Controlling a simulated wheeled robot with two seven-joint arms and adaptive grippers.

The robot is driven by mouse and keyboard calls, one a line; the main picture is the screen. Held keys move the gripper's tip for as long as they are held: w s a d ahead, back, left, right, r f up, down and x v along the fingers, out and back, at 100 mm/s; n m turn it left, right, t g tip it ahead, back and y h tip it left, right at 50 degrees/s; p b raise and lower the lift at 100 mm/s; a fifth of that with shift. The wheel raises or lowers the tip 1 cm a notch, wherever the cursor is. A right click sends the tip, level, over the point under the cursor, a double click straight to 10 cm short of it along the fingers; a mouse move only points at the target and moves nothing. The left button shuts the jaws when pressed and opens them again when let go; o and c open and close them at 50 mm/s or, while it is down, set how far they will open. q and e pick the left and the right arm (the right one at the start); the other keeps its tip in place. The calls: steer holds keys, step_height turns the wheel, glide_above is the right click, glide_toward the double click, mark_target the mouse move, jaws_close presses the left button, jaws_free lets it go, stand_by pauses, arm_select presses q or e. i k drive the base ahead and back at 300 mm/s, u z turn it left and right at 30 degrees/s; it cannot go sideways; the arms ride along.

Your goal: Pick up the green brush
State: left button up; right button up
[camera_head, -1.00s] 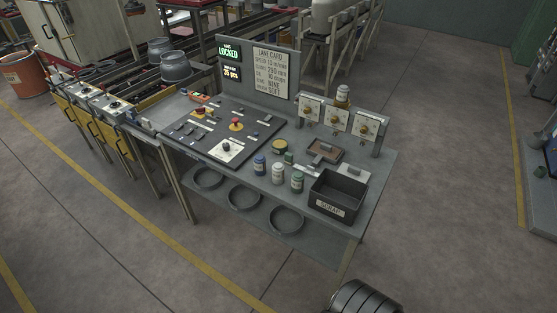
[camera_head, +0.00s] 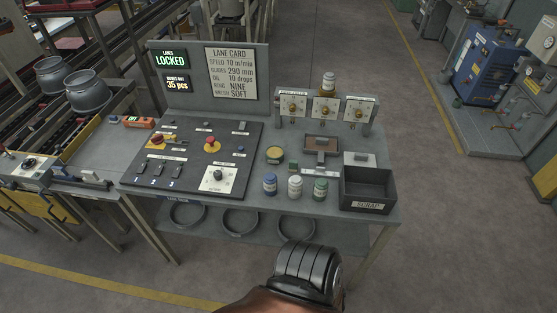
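I cannot clearly make out a green brush. A small green item (camera_head: 293,165) sits on the bench top, right of a yellow-topped tin (camera_head: 275,155), too small to identify. A green-banded jar (camera_head: 320,190) stands at the front of the bench, right of a white jar (camera_head: 295,187) and a blue jar (camera_head: 270,184). Neither gripper shows. A dark ribbed part, probably of my own arm, shows at the bottom, in front of the bench.
The grey bench (camera_head: 240,195) holds a control panel (camera_head: 190,158), a black scrap bin (camera_head: 367,188), a brown tray (camera_head: 322,144) and a dial stand (camera_head: 325,108). Dark rings (camera_head: 240,222) lie on its lower shelf.

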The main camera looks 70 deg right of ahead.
mark_target(294, 164)
steer(key=z, duration=0.55)
steer(key=i, duration=0.95)
steer(key=z, duration=0.9)
